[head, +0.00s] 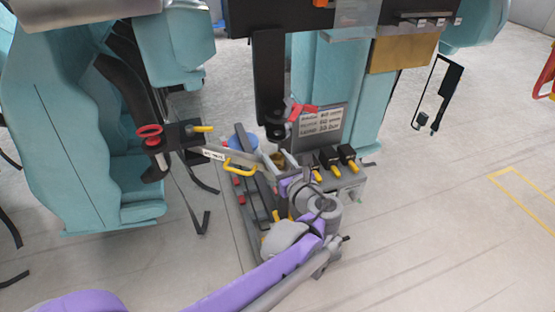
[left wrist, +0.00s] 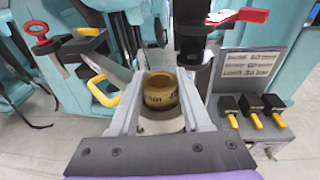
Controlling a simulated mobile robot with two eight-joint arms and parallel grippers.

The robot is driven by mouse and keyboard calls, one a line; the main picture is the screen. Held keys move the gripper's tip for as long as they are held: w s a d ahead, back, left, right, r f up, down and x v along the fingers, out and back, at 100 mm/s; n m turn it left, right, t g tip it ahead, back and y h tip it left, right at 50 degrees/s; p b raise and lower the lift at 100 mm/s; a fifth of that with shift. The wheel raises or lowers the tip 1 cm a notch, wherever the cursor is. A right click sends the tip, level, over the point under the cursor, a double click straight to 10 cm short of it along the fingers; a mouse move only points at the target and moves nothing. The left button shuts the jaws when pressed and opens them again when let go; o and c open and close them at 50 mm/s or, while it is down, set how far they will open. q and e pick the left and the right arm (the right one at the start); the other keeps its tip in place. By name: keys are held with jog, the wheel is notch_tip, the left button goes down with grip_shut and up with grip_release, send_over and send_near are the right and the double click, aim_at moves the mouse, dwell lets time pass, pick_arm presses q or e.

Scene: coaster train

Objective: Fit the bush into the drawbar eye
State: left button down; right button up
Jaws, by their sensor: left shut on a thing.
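The bush is a short brass-coloured ring with dark lettering (left wrist: 161,91). It sits upright between the fingertips of my left gripper (left wrist: 163,95), which is shut on it. A flat grey bar with a label (head: 222,155) and a yellow handle (head: 240,167) runs toward the gripper. It looks like the drawbar and also shows in the left wrist view (left wrist: 112,66). Its eye is not clearly visible, and I cannot tell whether the bush touches it.
A black post (head: 268,75) stands just behind the gripper, with a red lever (head: 301,111) near its foot. Black blocks with yellow pins (head: 329,156) and a spec plate (head: 321,121) are to the right. A red knob (head: 150,135) stands left. Open floor lies right.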

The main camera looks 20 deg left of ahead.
pick_arm(q)
jog(key=shift+f, duration=0.15)
jog(key=shift+c, duration=1.8)
grip_release()
